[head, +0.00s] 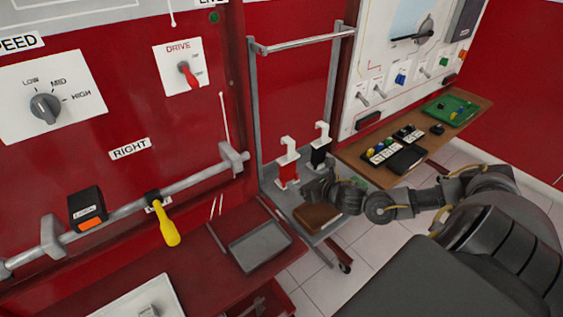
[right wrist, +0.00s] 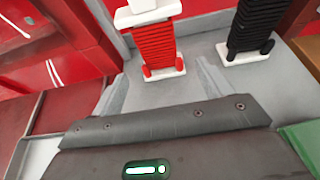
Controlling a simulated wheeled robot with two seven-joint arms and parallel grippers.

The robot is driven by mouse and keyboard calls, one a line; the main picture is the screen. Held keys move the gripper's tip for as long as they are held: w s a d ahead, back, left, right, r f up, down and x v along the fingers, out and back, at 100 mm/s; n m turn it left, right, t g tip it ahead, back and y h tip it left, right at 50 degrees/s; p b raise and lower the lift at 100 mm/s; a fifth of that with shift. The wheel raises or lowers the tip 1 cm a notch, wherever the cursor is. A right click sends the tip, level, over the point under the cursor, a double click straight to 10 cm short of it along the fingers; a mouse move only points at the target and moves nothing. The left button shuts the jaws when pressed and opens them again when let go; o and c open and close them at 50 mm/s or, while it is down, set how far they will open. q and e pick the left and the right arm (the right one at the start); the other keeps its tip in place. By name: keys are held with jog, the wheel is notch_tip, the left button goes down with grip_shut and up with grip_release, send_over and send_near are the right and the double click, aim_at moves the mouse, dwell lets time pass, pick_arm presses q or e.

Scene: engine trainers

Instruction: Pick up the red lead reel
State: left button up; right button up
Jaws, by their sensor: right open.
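The red lead reel (head: 287,173) stands upright on the grey shelf of a wheeled cart, with a white hooked top and a white base. In the right wrist view the red reel (right wrist: 157,48) is straight ahead, its top cut off by the frame edge. My right gripper (head: 308,188) is close in front of it, at the reel's lower right in the head view. Its two grey fingers (right wrist: 162,86) are spread and empty, one to each side of the reel's base line, short of the reel. My left gripper is not in view.
A black reel (head: 320,154) stands just right of the red one, also in the right wrist view (right wrist: 250,28). A brown item (head: 318,216) lies on the cart's near end. The cart's upright frame (head: 252,100) rises behind. A grey tray (head: 260,247) sits on the red bench.

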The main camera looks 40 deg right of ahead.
aim_at(290, 174)
jog(key=shift+w+a, duration=0.2)
jog(key=shift+w, duration=0.05)
jog(key=shift+w+d+f, duration=0.2)
jog(key=shift+w, duration=0.6)
jog(key=shift+p+x, duration=0.35)
jog(key=shift+x, duration=0.9)
jog(key=shift+w+d+f, duration=0.1)
jog(key=shift+w+f, duration=0.1)
jog(key=shift+f, duration=0.05)
jog(key=shift+w, duration=0.45)
jog(key=p+x, duration=0.1)
jog(key=x, duration=0.3)
jog(key=shift+w+f, duration=0.2)
jog(key=shift+f, duration=0.05)
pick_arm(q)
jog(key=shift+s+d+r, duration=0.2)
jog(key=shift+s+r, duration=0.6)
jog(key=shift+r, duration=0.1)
